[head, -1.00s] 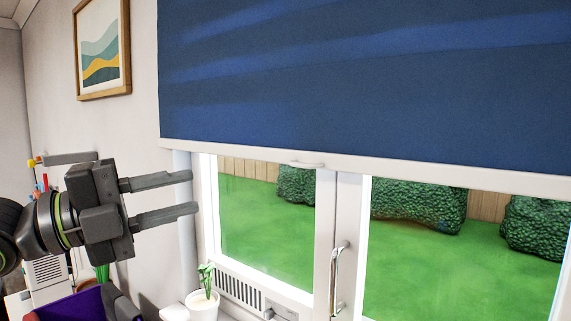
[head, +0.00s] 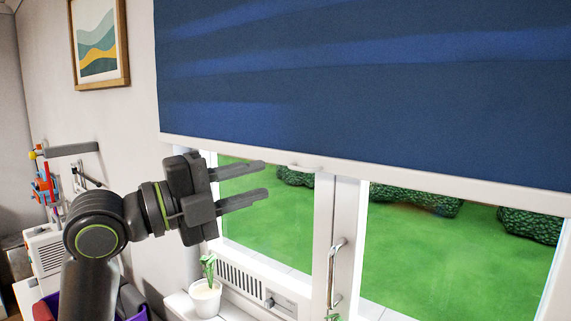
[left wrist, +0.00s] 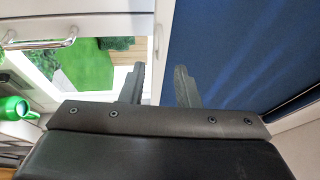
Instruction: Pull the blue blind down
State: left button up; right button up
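The blue blind (head: 350,90) covers the upper part of the window, with a pale bar along its lower edge. A small pale pull tab (head: 303,168) sits on that bar, near the middle of the window. My left gripper (head: 265,180) is open and empty, its fingers pointing right towards the tab, with a gap between them and it in the head view. In the left wrist view the two fingers (left wrist: 158,80) are spread apart, and the blind (left wrist: 235,55) fills the right side. My right gripper is not in view.
The window handle (head: 335,270) stands out below the blind. A potted plant (head: 205,290) is on the sill at lower left. A framed picture (head: 99,42) hangs on the left wall. A green object (left wrist: 15,108) shows at left in the wrist view.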

aim_at(297, 170)
pick_arm(q)
jog(key=p+x, duration=0.1)
jog(key=x, duration=0.3)
jog(key=shift+w+d+r+p, duration=0.1)
jog(key=shift+d+p, duration=0.1)
jog(key=shift+p, duration=0.15)
jog(key=shift+p+x, duration=0.3)
jog(key=shift+x, duration=0.6)
grip_shut()
